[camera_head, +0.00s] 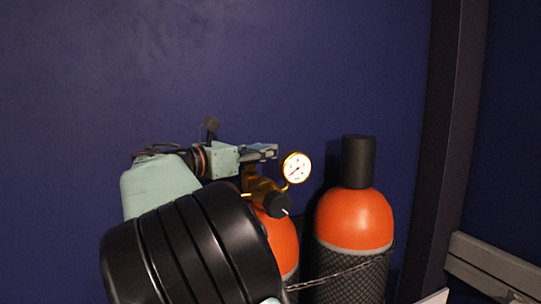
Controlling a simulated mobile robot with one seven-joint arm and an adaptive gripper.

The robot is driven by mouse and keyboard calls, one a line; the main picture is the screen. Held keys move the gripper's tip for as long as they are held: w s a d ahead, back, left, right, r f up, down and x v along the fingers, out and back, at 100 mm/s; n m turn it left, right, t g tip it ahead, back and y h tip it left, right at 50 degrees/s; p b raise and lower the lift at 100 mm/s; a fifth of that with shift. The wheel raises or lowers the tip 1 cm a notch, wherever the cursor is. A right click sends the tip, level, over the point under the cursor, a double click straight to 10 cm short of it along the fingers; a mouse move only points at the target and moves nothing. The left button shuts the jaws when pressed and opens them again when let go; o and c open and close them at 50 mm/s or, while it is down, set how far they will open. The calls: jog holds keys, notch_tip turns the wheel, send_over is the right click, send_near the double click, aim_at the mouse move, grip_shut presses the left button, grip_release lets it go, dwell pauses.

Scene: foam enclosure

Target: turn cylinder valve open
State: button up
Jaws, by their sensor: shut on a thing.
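An orange cylinder (283,237) with a dark mesh sleeve stands behind my arm, which hides much of it. A brass valve and regulator body (262,188) sits on its top, with a round white-faced gauge (295,168) and a black knob (277,204). My gripper (264,152) lies level at the top of the brass valve, its fingers pointing right. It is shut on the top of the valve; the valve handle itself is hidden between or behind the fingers. I cannot tell how far the valve is turned.
A second orange cylinder (354,220) with a black cap (358,161) stands close on the right. A chain (335,275) runs across the cylinders. A dark blue wall (330,70) is behind, with a dark post (450,130) and a grey rail (495,268) at right.

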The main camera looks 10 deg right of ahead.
jog(key=t, duration=0.1)
jog(key=n+t+y+b, duration=0.1)
jog(key=n, duration=0.1)
jog(key=shift+w+a+f+t+y+b, duration=0.2)
jog(key=shift+w+a+t+y+b, duration=0.1)
jog(key=shift+w+a+t+y, duration=0.1)
jog(key=shift+c, duration=0.2)
jog(key=shift+w+a+n+t+y+b, duration=0.2)
jog(key=shift+n+t+y+b, duration=0.15)
jog(key=shift+n+t+y, duration=0.35)
grip_shut()
jog(key=o, duration=1.2)
grip_release()
jog(key=shift+a+r, duration=0.1)
jog(key=shift+r, duration=0.15)
notch_tip(320, 180, up, 10)
jog(key=shift+f, duration=0.1)
jog(key=shift+o, duration=0.8)
